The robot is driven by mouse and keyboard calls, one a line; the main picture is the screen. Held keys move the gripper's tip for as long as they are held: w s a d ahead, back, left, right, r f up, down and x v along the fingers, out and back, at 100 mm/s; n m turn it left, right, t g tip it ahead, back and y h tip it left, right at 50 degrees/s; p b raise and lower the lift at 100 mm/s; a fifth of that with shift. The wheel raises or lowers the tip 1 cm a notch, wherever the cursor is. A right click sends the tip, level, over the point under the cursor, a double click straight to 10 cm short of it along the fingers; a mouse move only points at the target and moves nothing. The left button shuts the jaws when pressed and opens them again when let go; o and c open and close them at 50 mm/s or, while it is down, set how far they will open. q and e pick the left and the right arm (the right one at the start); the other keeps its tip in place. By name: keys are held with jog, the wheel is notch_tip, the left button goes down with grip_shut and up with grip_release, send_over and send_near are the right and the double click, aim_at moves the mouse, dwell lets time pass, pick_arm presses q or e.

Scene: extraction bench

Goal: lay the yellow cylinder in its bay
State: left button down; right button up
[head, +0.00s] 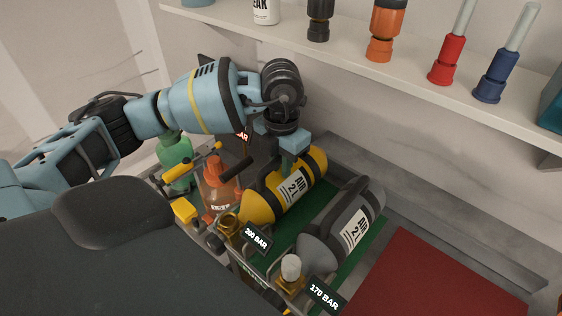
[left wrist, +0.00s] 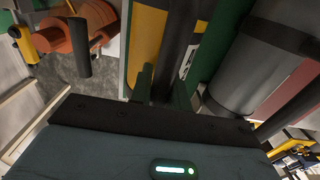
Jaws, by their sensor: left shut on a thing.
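The yellow cylinder (head: 262,205), with a white "AIR 2 L" label, lies on its side at the left of the green-floored tray (head: 371,240). Its brass valve end points toward me, near a dark "BAR" tag. My left gripper (head: 288,160) is above it, shut on its dark top handle (left wrist: 172,50). The yellow body (left wrist: 147,45) shows beside the fingers in the left wrist view. I cannot tell whether its underside touches the tray floor. The grey cylinder (head: 323,239) lies to its right, tagged "170 BAR". My right gripper is not in view.
An orange bottle (head: 218,188) and a green one (head: 174,152) stand close left of the yellow cylinder. A bare red mat (head: 430,280) lies to the right. A white shelf (head: 400,84) with several bottles and tools overhangs the back.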

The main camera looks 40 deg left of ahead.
pick_arm(q)
jog(key=shift+r, duration=0.1)
jog(key=c, duration=1.3)
grip_release()
jog(key=shift+o, duration=0.2)
jog(key=shift+s+f, duration=0.15)
jog(key=shift+f, duration=0.15)
notch_tip(320, 180, up, 8)
jog(key=shift+r, duration=0.15)
